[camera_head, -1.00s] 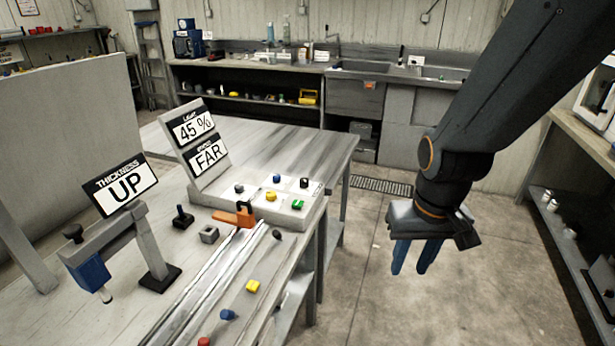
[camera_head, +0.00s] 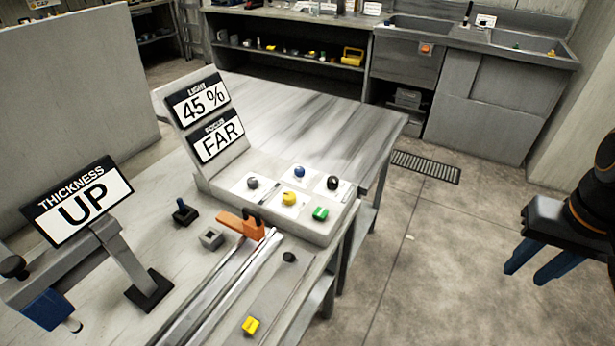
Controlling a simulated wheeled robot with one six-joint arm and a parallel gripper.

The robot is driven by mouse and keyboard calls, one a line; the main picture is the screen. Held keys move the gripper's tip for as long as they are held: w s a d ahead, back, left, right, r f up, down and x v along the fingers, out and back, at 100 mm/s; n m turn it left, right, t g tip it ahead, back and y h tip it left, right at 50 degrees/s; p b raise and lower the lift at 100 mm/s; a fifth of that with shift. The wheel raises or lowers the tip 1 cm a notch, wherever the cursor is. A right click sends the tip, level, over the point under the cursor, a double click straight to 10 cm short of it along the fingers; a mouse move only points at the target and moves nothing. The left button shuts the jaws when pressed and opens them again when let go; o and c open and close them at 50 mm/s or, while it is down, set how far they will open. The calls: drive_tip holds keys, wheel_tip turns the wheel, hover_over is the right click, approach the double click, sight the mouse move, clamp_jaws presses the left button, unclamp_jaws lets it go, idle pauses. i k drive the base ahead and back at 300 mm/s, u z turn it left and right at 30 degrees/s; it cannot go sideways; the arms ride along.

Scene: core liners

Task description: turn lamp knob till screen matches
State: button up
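The console (camera_head: 228,182) stands on the grey bench, with a screen reading LIGHT 45 % (camera_head: 199,101) above a screen reading FOCUS FAR (camera_head: 216,138). Its panel carries a grey knob (camera_head: 253,183), a blue knob (camera_head: 299,171), a black knob (camera_head: 333,183), a yellow knob (camera_head: 289,198) and a green control (camera_head: 320,214). I cannot read which of these is the lamp knob. My gripper (camera_head: 540,264), with blue fingers, is at the right edge over the floor, well right of the console. Its fingers are apart with nothing visible between them.
A THICKNESS screen (camera_head: 80,203) reading UP stands on a gauge at the left. An orange clamp (camera_head: 241,224) and metal rails (camera_head: 222,286) lie in front of the console. A yellow piece (camera_head: 251,325) is near the front. The floor between bench and gripper is clear.

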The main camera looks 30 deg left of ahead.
sight(290, 197)
drive_tip(key=u, duration=0.2)
drive_tip(key=i, duration=0.6)
drive_tip(key=u, duration=0.75)
drive_tip(key=i, duration=0.35)
drive_tip(key=u, duration=0.3)
